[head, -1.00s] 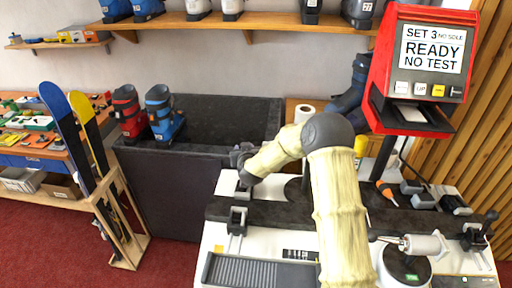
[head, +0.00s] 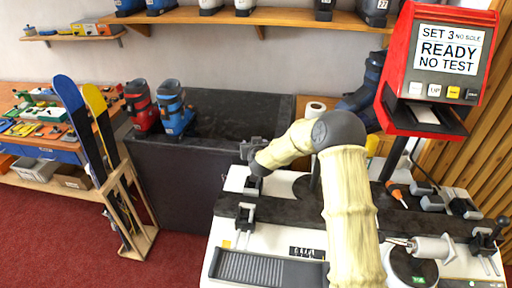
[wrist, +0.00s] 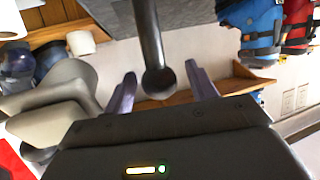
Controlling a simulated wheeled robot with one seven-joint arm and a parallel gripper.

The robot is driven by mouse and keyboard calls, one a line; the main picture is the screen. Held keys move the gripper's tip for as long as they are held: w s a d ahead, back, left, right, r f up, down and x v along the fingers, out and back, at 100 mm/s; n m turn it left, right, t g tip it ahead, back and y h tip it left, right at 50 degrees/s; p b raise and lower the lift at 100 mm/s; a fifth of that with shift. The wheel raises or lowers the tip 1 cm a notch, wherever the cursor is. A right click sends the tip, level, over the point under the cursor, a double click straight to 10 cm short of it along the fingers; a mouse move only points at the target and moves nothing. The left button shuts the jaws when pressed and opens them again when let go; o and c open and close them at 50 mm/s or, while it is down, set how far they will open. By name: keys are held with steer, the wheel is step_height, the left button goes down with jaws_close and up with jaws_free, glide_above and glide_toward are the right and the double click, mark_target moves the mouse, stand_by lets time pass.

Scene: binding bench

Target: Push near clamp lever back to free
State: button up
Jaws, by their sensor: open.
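In the wrist view a dark lever with a round ball knob (wrist: 159,82) stands between the two fingers of my gripper (wrist: 160,72). The fingers are open, with a visible gap on both sides of the knob. In the head view my gripper (head: 256,152) is above the back left part of the white machine (head: 228,235), over a dark clamp block (head: 252,186). Another dark clamp (head: 243,216) sits closer, on the front left of the black bed. The lever itself is hard to make out in the head view, and which clamp it belongs to is unclear.
A red display (head: 445,60) reading "SET 3 READY NO TEST" stands at right. A metal cylinder (head: 432,248) and another clamp with a knobbed lever (head: 488,236) are at front right. A white roll (head: 315,109) stands behind my arm. Ski boots (head: 172,108) stand on the dark counter.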

steer(key=b+v, duration=0.4)
steer(key=v, duration=1.3)
steer(key=shift+s+b, duration=0.2)
steer(key=shift+b, duration=0.1)
steer(key=c, duration=0.4)
steer(key=shift+s+d, duration=0.15)
steer(key=c, duration=0.4)
steer(key=s+d+f+g, duration=0.1)
steer(key=s+d+g, duration=0.1)
steer(key=s, duration=0.1)
steer(key=s+d+f+g, duration=0.1)
steer(key=s+d+g, duration=0.1)
steer(key=s, duration=0.2)
steer(key=s+d+f+g, duration=0.1)
steer(key=s+d+f, duration=0.1)
steer(key=s+d, duration=0.1)
steer(key=shift+s+g, duration=0.25)
steer(key=shift+g, duration=0.15)
jaws_close()
steer(key=s+d+f+m+g+h, duration=0.1)
steer(key=s+d+g, duration=0.4)
steer(key=s, duration=0.8)
steer(key=shift+d+f+h, duration=0.3)
steer(key=shift+d+f, duration=0.2)
steer(key=shift+d, duration=0.5)
steer(key=shift+s, duration=0.15)
